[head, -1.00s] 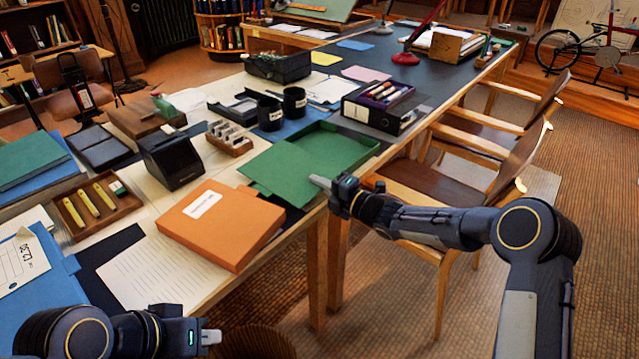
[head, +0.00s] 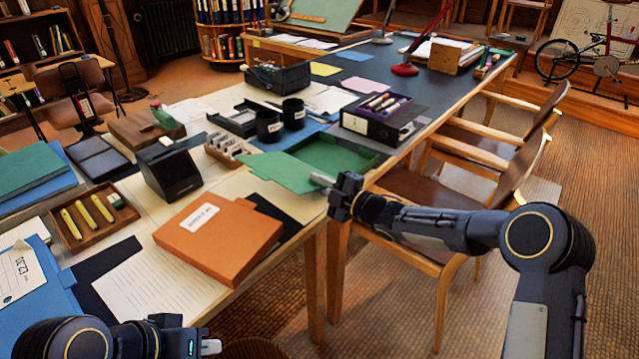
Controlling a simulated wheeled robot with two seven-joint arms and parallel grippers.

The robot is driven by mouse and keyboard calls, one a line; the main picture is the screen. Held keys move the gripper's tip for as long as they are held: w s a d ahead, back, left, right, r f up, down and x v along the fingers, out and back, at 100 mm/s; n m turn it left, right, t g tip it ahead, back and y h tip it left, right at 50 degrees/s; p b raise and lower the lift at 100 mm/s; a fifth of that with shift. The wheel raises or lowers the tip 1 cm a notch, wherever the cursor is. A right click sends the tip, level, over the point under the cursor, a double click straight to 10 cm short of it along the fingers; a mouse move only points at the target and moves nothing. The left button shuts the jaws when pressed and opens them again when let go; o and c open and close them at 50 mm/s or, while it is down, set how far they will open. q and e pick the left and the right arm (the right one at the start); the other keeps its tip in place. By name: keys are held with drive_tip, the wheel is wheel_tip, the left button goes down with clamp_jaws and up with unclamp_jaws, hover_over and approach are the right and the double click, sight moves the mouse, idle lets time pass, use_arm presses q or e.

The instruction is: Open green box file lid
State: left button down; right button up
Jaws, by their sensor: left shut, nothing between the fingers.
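The green box file (head: 352,152) stands near the table's front edge, and its shallow inside shows. Its flat green lid (head: 272,172) is swung open to the left side of the box. Whether the lid rests on the table is unclear. My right gripper (head: 322,180) comes in from the right, its fingertips at the right end of the lid, by the box's near corner. Whether the fingers touch the lid or are closed is too small to tell. My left gripper (head: 211,347) is shut and empty at the bottom of the picture, away from the box.
An orange folder (head: 218,240) lies just in front of the lid. Black cups (head: 293,114) stand behind the green box, and a black box file (head: 384,122) stands behind it to the right. A wooden chair (head: 420,195) stands close by my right arm.

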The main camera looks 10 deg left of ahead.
drive_tip(key=v, duration=0.8)
idle(0.4)
drive_tip(key=v, duration=0.9)
drive_tip(key=shift+b, duration=0.45)
idle(0.4)
idle(0.5)
